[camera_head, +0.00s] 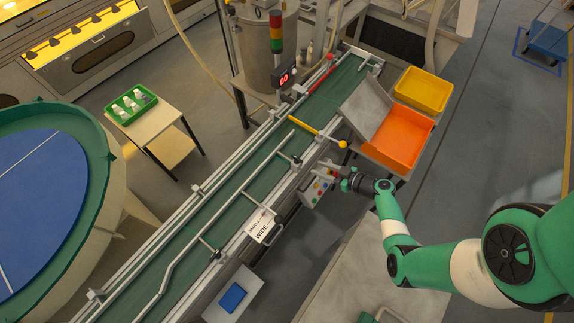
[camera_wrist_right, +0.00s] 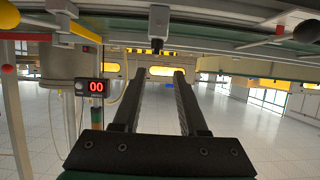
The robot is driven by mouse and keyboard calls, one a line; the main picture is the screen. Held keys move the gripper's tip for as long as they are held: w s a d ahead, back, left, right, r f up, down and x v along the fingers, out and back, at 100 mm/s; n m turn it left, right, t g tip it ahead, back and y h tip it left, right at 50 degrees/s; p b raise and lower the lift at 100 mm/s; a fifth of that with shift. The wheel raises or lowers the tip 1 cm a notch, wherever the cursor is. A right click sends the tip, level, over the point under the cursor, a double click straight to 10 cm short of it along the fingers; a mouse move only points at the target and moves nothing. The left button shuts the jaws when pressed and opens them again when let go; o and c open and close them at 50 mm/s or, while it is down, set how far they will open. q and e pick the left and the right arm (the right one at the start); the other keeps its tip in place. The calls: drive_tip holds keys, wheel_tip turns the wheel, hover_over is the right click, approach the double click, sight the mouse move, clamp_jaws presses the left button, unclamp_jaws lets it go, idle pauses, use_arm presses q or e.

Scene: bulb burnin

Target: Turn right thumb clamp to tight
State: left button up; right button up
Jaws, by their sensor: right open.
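Small dark clamps sit along the guide rail of the green conveyor; the one nearest my right gripper (camera_head: 326,170) is a dark thumb clamp (camera_head: 296,160) on the near edge. In the right wrist view a dark knob under a grey block, seemingly this clamp (camera_wrist_right: 157,45), hangs above and between the finger tips. My right gripper, also in the right wrist view (camera_wrist_right: 160,75), has its fingers apart with nothing between them. It appears apart from the clamp. The clamp's tight or loose marking cannot be read. My left gripper is not in view.
A control box with buttons (camera_head: 317,190) is just below the gripper. A yellow-knobbed rod (camera_head: 343,145) crosses the conveyor close by. An orange bin (camera_head: 398,142) and yellow bin (camera_head: 422,91) stand to the right. A white sign (camera_head: 262,226) hangs on the conveyor's near edge.

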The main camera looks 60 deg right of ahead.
sight(297, 158)
drive_tip(key=b+x, duration=0.3)
drive_tip(key=x, duration=0.1)
drive_tip(key=b+x, duration=0.3)
drive_tip(key=b, duration=0.1)
drive_tip(key=d+b+x, duration=0.1)
drive_tip(key=b+x, duration=0.2)
drive_tip(key=x, duration=0.1)
drive_tip(key=shift+w+r, duration=0.1)
drive_tip(key=shift+w, duration=0.25)
clamp_jaws()
